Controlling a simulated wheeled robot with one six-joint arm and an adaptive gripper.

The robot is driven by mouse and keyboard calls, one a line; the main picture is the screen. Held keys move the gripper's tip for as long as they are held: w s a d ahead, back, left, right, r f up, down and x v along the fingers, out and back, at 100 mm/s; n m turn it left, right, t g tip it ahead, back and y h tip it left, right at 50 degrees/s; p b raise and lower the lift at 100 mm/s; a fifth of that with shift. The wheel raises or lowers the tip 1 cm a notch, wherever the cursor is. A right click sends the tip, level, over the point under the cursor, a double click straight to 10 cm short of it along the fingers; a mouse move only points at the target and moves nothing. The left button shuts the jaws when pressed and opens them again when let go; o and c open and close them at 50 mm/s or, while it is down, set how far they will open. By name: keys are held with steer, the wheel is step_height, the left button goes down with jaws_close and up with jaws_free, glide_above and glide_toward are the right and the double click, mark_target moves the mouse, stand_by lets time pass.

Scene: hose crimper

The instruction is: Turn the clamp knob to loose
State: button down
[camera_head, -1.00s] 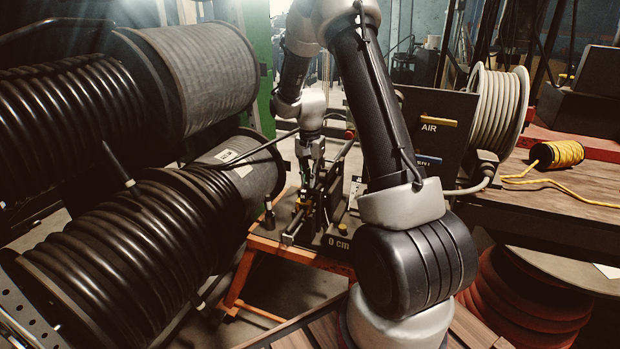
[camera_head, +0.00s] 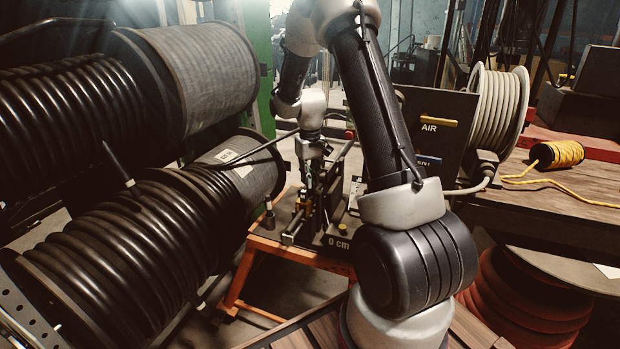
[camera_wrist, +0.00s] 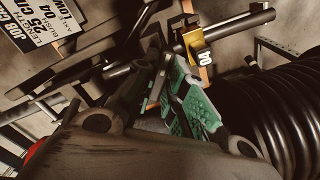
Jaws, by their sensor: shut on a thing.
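The crimper (camera_head: 318,222) stands on the orange-framed bench in the middle of the head view, with a "0 cm" mark on its front. My gripper (camera_head: 309,186) reaches down onto it from above. In the wrist view my gripper (camera_wrist: 166,78) shows green finger pads, its fingers close together at a dark part of the crimper. It is shut on what seems to be the clamp knob, which the fingers hide almost wholly, so its turn position cannot be read. A dark rod (camera_wrist: 236,33) with a yellow block (camera_wrist: 197,50) lies just beyond the fingertips.
Black hose reels (camera_head: 130,245) stand close on the left. A dark panel marked AIR (camera_head: 430,125) and a pale hose reel (camera_head: 497,108) stand on the right. A job card (camera_wrist: 45,25) lies top left in the wrist view. Yellow cord (camera_head: 557,153) lies on the wooden table.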

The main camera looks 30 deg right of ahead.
steer(key=n, duration=0.3)
steer(key=shift+n, duration=2.2)
steer(key=c, duration=1.5)
jaws_free()
step_height(320, 180, up, 12)
